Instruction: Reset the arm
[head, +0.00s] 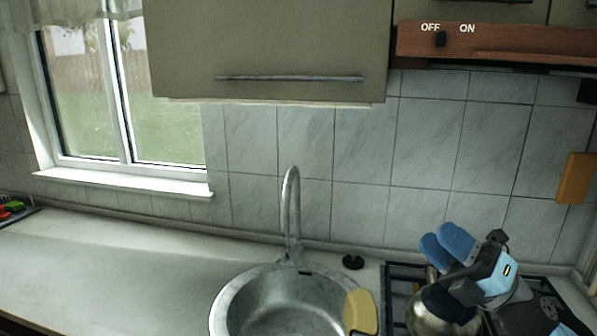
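My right gripper (440,236) is at the lower right, above the stove. Its two blue fingers point up and to the left. They show as separate tips with a small gap and nothing visible between them. A shiny metal kettle or pot (424,315) is just below the gripper in the picture, partly covered by my arm. I cannot tell whether the gripper touches it. My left gripper is not in view.
A round metal sink (222,312) with a tall tap (291,215) is left of the stove (393,275). A yellow item (361,312) lies at the sink's right edge. A cabinet (270,45) hangs above. The left counter (110,275) is mostly clear.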

